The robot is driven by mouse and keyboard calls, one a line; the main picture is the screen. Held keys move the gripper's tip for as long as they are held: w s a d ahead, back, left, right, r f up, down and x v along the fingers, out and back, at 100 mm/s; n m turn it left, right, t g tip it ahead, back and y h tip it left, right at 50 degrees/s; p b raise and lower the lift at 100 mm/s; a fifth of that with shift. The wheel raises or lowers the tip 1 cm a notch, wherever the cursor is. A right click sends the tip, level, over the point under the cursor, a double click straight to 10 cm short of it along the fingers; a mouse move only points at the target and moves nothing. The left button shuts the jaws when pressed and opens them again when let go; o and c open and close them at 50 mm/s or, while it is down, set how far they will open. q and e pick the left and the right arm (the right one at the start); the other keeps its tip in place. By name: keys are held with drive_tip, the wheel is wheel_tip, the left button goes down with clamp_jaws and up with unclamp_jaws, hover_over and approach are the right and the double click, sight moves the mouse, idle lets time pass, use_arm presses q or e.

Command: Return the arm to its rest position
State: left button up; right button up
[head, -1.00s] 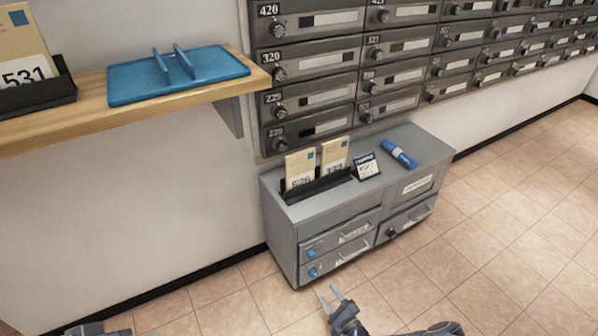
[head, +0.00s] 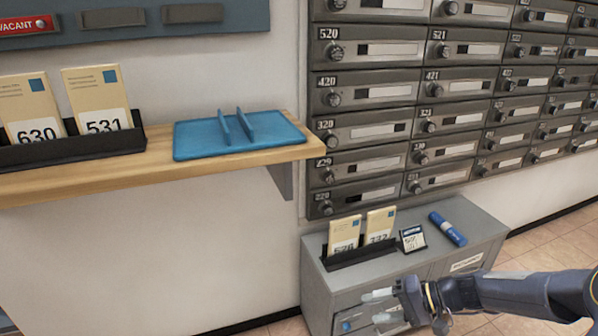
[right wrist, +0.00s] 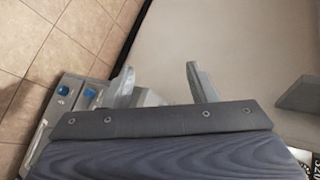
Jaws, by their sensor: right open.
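My right arm comes in from the right edge of the head view. Its gripper (head: 380,307) is open and empty, in front of the grey cabinet's drawer fronts. In the right wrist view the two fingers (right wrist: 159,84) stand apart with nothing between them, with wall and floor beyond. Whether the gripper touches the cabinet cannot be told. My left gripper is not in view now.
The low grey cabinet (head: 318,285) carries a black envelope holder (head: 345,259), a small card (head: 413,240) and a blue roll (head: 447,229). A wooden shelf (head: 165,172) holds a blue tray (head: 190,146) and envelopes. Mailboxes (head: 366,90) cover the wall behind.

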drive_tip(key=s+r+n+h, duration=0.2)
drive_tip(key=s+r+h, duration=0.3)
drive_tip(key=s+r, duration=0.65)
drive_tip(key=s+d+f+t+h, duration=0.1)
drive_tip(key=s+d+t+h, duration=0.15)
drive_tip(key=s, duration=1.05)
wheel_tip(320, 180, up, 32)
drive_tip(key=p, duration=3.1)
drive_tip(key=shift+f+h+p, duration=0.25)
drive_tip(key=shift+h+p, duration=0.1)
drive_tip(key=shift+p, duration=0.05)
drive_tip(key=shift+a+t, duration=0.1)
drive_tip(key=shift+t, duration=0.15)
